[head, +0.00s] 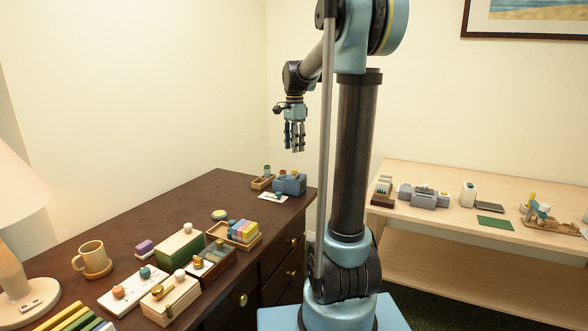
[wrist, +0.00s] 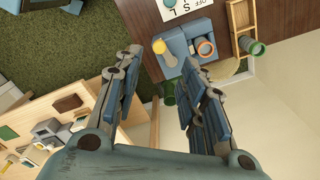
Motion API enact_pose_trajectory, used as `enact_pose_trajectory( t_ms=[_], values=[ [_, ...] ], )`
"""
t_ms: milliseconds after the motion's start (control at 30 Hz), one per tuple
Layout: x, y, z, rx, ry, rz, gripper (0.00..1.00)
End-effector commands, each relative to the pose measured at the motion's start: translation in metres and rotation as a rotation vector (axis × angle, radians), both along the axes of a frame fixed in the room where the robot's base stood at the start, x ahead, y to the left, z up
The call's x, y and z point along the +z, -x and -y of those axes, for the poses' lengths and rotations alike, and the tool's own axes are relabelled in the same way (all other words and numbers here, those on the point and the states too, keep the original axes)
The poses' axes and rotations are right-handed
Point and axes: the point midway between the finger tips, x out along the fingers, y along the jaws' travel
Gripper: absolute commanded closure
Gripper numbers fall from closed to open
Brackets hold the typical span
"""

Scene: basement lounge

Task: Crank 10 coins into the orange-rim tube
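A blue coin machine (head: 291,187) stands at the far right corner of the dark desk. In the wrist view the machine (wrist: 184,40) has a yellow knob (wrist: 159,46) on its left side and an orange-rim tube (wrist: 206,48) on its right side. A separate tube with a green rim (wrist: 255,47) is by a wooden tray (wrist: 240,18). Coins and the tube's inside cannot be made out. My gripper (head: 294,150) hangs in the air above the machine, pointing down. In the wrist view my gripper (wrist: 160,62) is open, with nothing between its fingers.
A white lettered card (wrist: 183,8) lies beside the machine. Wooden boxes (head: 180,245), a mug (head: 92,256), a tray of coloured blocks (head: 233,238) and a lamp (head: 15,280) crowd the desk's near part. A pale side table (head: 440,226) with several objects stands at right.

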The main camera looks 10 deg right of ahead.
Motion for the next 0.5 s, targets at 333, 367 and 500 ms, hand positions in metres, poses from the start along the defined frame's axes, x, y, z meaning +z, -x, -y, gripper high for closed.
enact_pose_trajectory(
  t_ms=[333, 367, 500],
  values=[
    [-0.059, 0.000, 0.000, 0.000, 0.000, 0.000, 0.62],
    [-0.063, 0.000, 0.000, 0.000, 0.000, 0.000, 0.62],
    [-0.080, 0.000, 0.000, 0.000, 0.000, 0.000, 0.62]
  ],
)
